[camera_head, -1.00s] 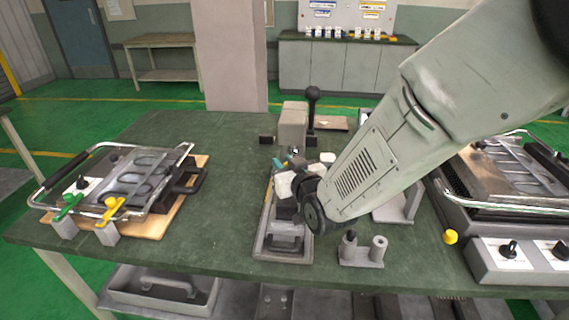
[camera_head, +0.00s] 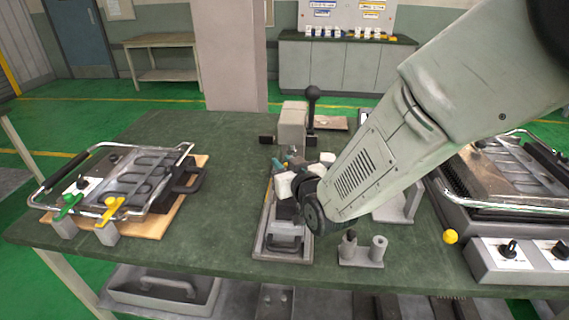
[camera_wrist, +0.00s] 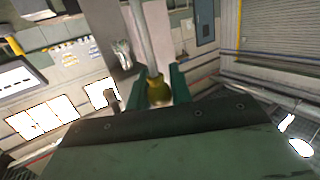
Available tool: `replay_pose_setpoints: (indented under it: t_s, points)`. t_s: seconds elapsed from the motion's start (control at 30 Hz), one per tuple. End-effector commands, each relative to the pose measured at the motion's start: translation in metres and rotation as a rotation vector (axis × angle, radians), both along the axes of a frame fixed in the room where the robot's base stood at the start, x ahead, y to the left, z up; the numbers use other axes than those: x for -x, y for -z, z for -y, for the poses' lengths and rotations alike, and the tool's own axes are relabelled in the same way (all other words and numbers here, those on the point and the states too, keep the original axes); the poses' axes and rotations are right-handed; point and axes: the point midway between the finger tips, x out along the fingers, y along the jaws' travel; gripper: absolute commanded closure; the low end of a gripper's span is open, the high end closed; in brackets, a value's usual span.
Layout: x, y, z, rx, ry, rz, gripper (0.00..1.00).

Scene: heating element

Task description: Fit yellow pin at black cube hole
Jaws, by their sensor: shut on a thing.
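In the wrist view my gripper (camera_wrist: 158,84) has its two green fingers closed around a yellow, knob-like piece (camera_wrist: 159,93) with a pale metal rod extending up from it. It looks like the yellow pin. In the head view my gripper (camera_head: 289,164) is above the back part of a grey tray-like fixture (camera_head: 270,253) at the table's middle. My wrist hides much of that area, and the held pin is hard to make out there. A dark block (camera_head: 285,210) sits in the fixture, partly covered. I cannot tell whether it is the black cube, and no hole is visible.
A grey block with a black-knobbed lever (camera_head: 312,105) stands behind my gripper. A grey two-post stand (camera_head: 362,252) is at front right. A press with green and yellow handles (camera_head: 113,206) is at left; another machine (camera_head: 520,215) is at right. Table between left press and fixture is clear.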

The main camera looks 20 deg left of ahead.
Motion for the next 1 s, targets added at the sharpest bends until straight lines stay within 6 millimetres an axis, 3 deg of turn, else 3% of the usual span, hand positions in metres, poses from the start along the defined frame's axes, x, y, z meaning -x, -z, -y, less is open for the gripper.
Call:
replay_pose_setpoints:
  t_s: [1.0]
  points:
    - [0.0, 0.026, 0.0, 0.001, 0.0, -0.001, 1.0]
